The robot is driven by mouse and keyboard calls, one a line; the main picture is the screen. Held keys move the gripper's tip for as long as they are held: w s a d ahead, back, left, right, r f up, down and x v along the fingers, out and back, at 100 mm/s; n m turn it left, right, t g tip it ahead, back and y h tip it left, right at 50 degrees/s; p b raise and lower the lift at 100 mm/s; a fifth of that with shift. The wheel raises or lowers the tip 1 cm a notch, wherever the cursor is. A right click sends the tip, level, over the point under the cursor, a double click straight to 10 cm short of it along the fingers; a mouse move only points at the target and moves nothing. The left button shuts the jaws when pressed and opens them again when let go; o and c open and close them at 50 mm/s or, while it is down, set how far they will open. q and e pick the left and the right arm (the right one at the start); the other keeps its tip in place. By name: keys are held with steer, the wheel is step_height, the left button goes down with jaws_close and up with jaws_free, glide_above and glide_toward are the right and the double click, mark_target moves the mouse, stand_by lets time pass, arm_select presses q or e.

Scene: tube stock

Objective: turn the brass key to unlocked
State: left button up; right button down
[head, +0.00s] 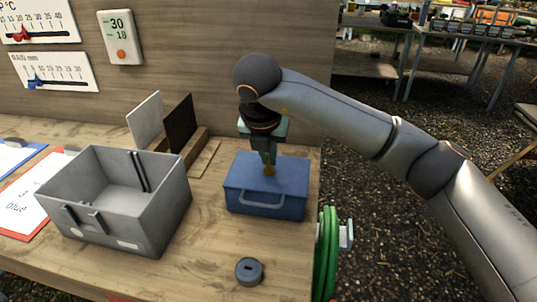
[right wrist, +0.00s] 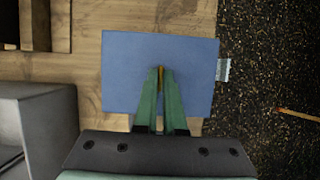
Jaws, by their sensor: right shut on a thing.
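The brass key (head: 268,170) stands in the top of a blue box (head: 267,207) with a grey handle on its front. My right gripper (head: 269,158) points down at the box from above and is shut on the key. In the right wrist view the key (right wrist: 161,71) shows as a thin gold strip between the green fingertips (right wrist: 160,76), over the blue lid (right wrist: 130,75). The fingers hide most of the key, and I cannot tell its turn angle against any marking. My left gripper is out of view.
A grey open bin (head: 165,213) stands left of the box. A dark round piece with a slot (head: 249,271) lies in front. A green hose coil (head: 327,250) hangs at the table's right edge. Upright panels (head: 180,124) stand behind the bin.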

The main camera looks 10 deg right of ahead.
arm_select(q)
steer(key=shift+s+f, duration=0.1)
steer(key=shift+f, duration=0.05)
arm_select(e)
steer(key=c, duration=1)
jaws_free()
arm_select(q)
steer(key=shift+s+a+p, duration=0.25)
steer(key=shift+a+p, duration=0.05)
steer(key=shift+p, duration=0.1)
arm_select(e)
steer(key=v, duration=1.2)
steer(key=shift+s+r, duration=0.15)
steer(key=shift+r, duration=0.1)
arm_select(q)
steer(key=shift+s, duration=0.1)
arm_select(e)
steer(key=shift+s+f, duration=0.1)
